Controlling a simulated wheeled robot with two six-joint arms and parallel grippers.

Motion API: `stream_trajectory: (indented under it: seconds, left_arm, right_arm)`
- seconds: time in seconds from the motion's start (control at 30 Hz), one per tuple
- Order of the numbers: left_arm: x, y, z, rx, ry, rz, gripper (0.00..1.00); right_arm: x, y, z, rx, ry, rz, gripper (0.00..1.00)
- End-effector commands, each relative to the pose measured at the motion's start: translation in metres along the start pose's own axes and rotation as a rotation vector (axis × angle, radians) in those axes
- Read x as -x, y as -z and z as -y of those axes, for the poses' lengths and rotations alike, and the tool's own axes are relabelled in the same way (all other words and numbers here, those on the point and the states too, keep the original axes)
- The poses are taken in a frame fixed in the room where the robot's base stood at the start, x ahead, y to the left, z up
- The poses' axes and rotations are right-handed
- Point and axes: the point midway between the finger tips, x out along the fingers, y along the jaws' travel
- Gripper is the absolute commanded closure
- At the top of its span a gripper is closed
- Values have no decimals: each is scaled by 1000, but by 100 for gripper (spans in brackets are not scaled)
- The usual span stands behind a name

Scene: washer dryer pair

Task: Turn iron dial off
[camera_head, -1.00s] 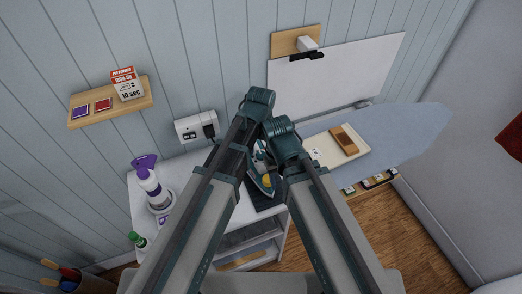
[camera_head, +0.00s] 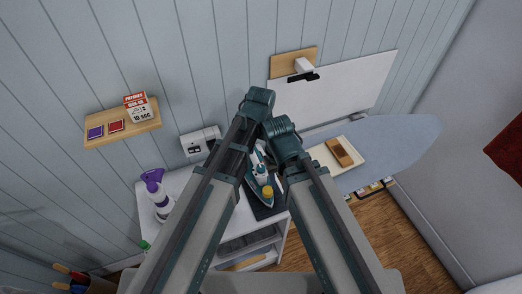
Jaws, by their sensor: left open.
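The iron (camera_head: 261,172) stands on a dark mat (camera_head: 262,211) on the white cabinet top, seen in the gap between my two arms. It is white and teal. A round yellow dial (camera_head: 267,191) shows on it; its setting is too small to read. My arms cover part of the iron. My left gripper (camera_head: 245,151) is mostly hidden behind its own arm, near the iron's left side; its fingertips and any contact with the iron cannot be made out. My right gripper is hidden behind its arm.
An ironing board (camera_head: 405,137) with a tray (camera_head: 356,151) and brown block (camera_head: 340,152) extends right. A spray bottle (camera_head: 158,194) stands left on the cabinet (camera_head: 180,181). A wall outlet (camera_head: 197,140) and small shelf (camera_head: 143,126) are behind. Wood floor is open at right.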

Motion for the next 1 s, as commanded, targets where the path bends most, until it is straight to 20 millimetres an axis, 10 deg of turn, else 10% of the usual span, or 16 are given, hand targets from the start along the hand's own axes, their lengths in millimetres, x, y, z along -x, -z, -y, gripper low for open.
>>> stream_trajectory:
  seconds: [0.33, 1.0]
  left_arm:
    - [52, 0, 0, 0, 0, 0, 28]
    - [55, 0, 0, 0, 0, 0, 28]
  right_arm:
    - [52, -4, -5, 2, 0, 2, 50]
    - [54, -4, -5, 2, 0, 2, 50]
